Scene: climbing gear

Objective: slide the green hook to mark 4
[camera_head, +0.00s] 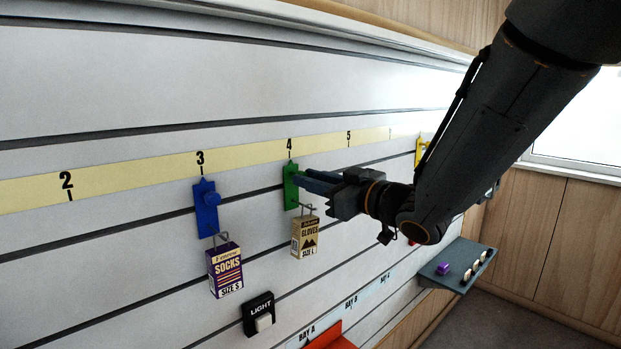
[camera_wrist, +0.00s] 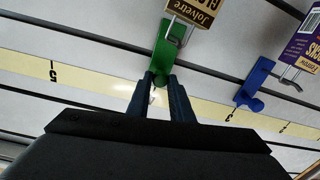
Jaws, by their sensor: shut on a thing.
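The green hook (camera_head: 291,188) sits on the slatted wall with its top directly under the tick of mark 4 (camera_head: 289,146) on the yellow strip. A box of gloves (camera_head: 305,237) hangs from it on a wire prong. My gripper (camera_head: 304,181) reaches in from the right and is shut on the green hook near its upper part. In the wrist view, which is upside down, the two dark fingers (camera_wrist: 160,80) close at the end of the green hook (camera_wrist: 170,48). The fingers and body there hide mark 4.
A blue hook (camera_head: 207,208) with a socks box (camera_head: 226,270) is at mark 3, left of the green one. A yellow hook (camera_head: 421,150) is farther right, partly behind my arm.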

